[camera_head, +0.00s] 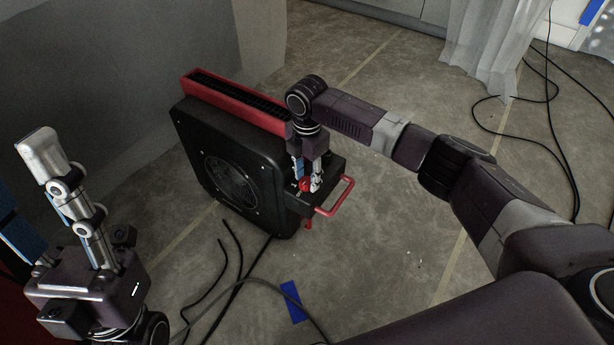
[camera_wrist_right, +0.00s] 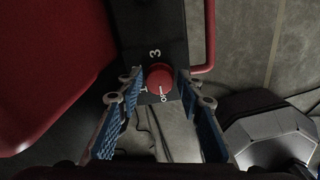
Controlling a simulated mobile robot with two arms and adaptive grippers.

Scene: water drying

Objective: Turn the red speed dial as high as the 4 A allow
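The red speed dial (camera_wrist_right: 158,77) is on the black control panel (camera_wrist_right: 153,30) of a drying fan. White markings "3", "1" and "OFF" surround it in the right wrist view, and a white mark on its lower side faces "OFF". The dial (camera_head: 304,185) is partly hidden by my fingers in the head view. My right gripper (camera_head: 308,178) points down over the panel. Its two blue-padded fingers are open, one on each side of the dial, with small gaps. My left gripper (camera_head: 66,195) is raised at the left, away from the fan; its opening is unclear.
The black fan (camera_head: 232,175) with a red top stands on the concrete floor, with a red handle (camera_head: 338,196) beside the panel. Black cables (camera_head: 232,265) and a blue strip (camera_head: 293,301) lie in front. A grey wall is behind; a curtain (camera_head: 492,45) hangs at back right.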

